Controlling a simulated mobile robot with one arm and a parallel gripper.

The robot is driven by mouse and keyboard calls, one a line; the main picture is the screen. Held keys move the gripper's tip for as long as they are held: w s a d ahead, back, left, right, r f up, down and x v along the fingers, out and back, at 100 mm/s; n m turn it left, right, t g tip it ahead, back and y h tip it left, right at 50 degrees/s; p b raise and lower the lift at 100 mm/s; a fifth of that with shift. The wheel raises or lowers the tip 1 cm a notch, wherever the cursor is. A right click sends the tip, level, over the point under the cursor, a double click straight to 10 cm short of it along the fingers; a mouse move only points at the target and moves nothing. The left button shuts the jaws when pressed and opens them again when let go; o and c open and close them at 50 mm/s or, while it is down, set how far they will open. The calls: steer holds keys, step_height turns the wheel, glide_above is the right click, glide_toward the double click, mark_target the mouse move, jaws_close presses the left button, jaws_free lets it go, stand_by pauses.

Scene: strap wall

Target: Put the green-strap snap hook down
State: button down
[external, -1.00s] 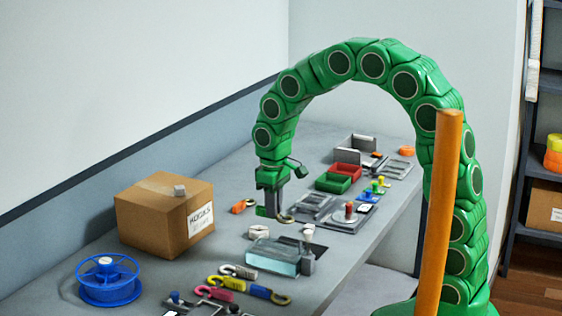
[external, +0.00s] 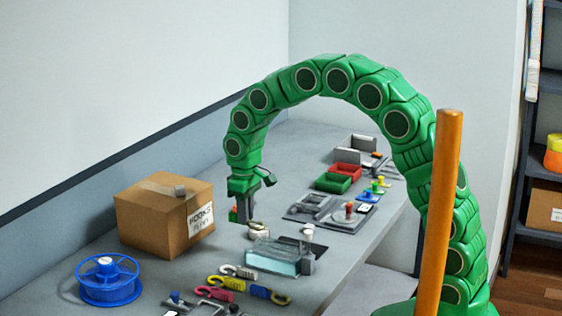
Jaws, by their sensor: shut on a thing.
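My gripper (external: 244,218) is low over the grey bench, to the right of the cardboard box, and is shut on the green-strap snap hook. The hook's pale curved metal end (external: 256,225) shows just right of the jaws, in front of or just above a small whitish round part (external: 258,234). Its green strap end (external: 233,214) shows at the left of the jaws. Whether the hook touches the bench is too small to tell.
The cardboard box (external: 150,224) stands close on the left. A clear block (external: 272,262) lies in front, with several coloured snap hooks (external: 228,283) nearer. A blue spool (external: 108,281) is at the front left. Red and green bins (external: 332,184) and metal fixtures lie to the right.

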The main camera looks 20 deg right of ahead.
steer(key=shift+w+a+f, duration=0.45)
steer(key=shift+w+f, duration=0.2)
steer(key=shift+f, duration=0.35)
steer(key=shift+w+a+f, duration=0.5)
steer(key=shift+w+f, duration=0.1)
steer(key=shift+f, duration=0.35)
steer(key=shift+w+a+f, duration=0.45)
steer(key=shift+w+f, duration=0.2)
steer(key=shift+f, duration=1.75)
steer(key=shift+f, duration=0.1)
steer(key=c, duration=1.1)
jaws_free()
step_height(320, 180, up, 11)
steer(key=shift+r, duration=0.65)
